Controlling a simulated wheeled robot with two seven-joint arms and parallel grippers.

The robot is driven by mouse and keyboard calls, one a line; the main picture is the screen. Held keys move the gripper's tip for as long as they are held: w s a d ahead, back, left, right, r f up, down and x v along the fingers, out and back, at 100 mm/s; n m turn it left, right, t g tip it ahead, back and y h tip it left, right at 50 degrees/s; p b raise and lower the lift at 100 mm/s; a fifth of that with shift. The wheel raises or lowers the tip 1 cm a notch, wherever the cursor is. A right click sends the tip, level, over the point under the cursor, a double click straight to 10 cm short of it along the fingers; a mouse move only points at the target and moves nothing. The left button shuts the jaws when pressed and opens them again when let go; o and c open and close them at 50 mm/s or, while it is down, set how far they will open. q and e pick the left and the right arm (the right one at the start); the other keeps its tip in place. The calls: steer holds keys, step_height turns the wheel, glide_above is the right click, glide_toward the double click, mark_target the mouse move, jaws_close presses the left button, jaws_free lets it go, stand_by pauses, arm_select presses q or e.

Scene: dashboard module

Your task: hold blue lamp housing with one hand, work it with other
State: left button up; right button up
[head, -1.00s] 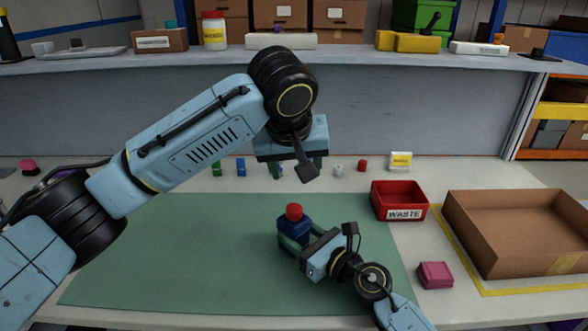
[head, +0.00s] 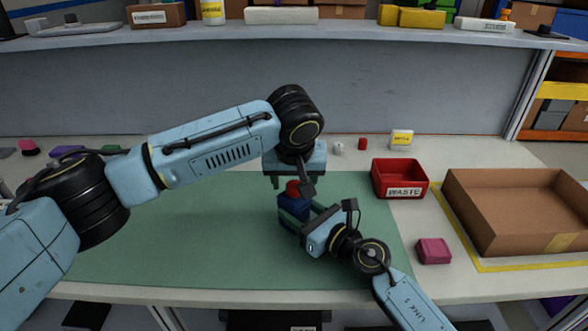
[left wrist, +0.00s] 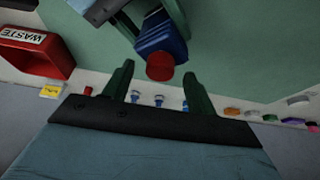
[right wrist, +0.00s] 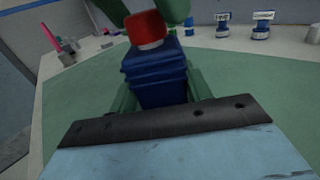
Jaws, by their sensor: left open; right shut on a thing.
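The blue lamp housing (head: 293,207) is upright over the green mat (head: 180,235), with a round red cap (head: 293,187) on top. My right gripper (head: 294,218) is shut on the housing from the lower right; the right wrist view shows the blue body (right wrist: 156,75) between its green fingers. My left gripper (head: 291,182) is open and points down, just above and behind the red cap in the head view. In the left wrist view the red cap (left wrist: 160,67) lies beyond the open fingers (left wrist: 160,85), with a gap on both sides. I cannot tell whether they touch it.
A red waste bin (head: 399,180) and a cardboard box (head: 510,220) stand on the right. A magenta block (head: 434,250) lies near the bin. Small parts and a yellow-labelled box (head: 401,139) line the back of the table. The mat's left side is clear.

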mark_target(294, 186)
arm_select(q)
steer(key=shift+w+f, duration=0.1)
steer(key=shift+f, duration=0.15)
steer(key=c, duration=1.1)
steer(key=shift+o, duration=0.2)
steer(key=shift+r, duration=0.15)
steer(key=shift+r, duration=2.95)
arm_select(e)
steer(key=o, duration=1.4)
steer(key=shift+c, duration=0.2)
